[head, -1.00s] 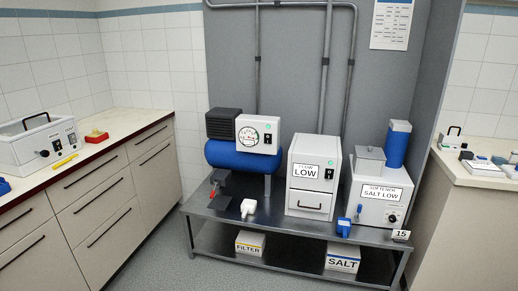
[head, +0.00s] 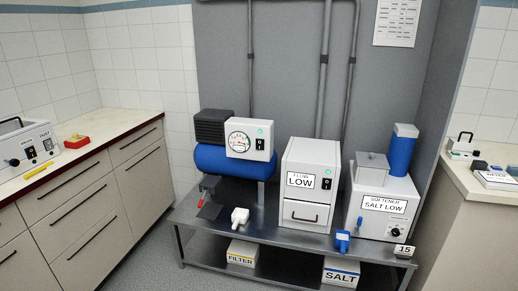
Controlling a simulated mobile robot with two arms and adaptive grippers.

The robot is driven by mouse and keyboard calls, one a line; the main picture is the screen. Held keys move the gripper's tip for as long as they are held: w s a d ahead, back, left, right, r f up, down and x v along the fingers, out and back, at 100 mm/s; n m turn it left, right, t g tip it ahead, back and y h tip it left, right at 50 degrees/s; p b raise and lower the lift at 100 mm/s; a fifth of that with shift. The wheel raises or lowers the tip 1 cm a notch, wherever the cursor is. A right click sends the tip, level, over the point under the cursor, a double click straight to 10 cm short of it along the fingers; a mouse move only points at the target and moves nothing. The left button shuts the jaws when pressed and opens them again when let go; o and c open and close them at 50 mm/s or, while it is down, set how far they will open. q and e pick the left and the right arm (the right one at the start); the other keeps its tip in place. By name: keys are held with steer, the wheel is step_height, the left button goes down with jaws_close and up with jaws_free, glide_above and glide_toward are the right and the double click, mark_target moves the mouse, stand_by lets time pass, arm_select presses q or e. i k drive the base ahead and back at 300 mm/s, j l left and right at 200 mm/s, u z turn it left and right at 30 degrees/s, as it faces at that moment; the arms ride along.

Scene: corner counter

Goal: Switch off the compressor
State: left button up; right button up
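The compressor (head: 223,159) stands on the left part of the metal bench. It has a blue horizontal tank, a black motor block (head: 213,126) and a white control box (head: 250,139). The box carries a round gauge (head: 239,142), a green lit lamp (head: 260,130) and a black rocker switch (head: 260,144). The rocker's position is too small to tell. Neither of my grippers is in view.
The metal bench (head: 192,215) also holds a box labelled FLOW LOW (head: 308,180) and a softener labelled SALT LOW (head: 385,205). FILTER (head: 242,253) and SALT (head: 341,271) boxes lie on its lower shelf. Counters flank it left (head: 100,130) and right (head: 465,175). Open floor shows at front left.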

mark_target(260, 144)
steer(key=i+j, duration=0.25)
steer(key=i+j+z, duration=0.15)
steer(key=j, duration=0.2)
steer(key=i+j, duration=0.3)
steer(key=i+j+z, duration=0.15)
steer(key=i+j, duration=0.25)
steer(key=j, duration=0.25)
steer(key=i+j+z, duration=0.1)
steer(key=j, duration=0.25)
steer(key=i+j+z, duration=0.1)
steer(key=i+j, duration=0.35)
steer(key=j, duration=0.3)
steer(key=i+z, duration=0.05)
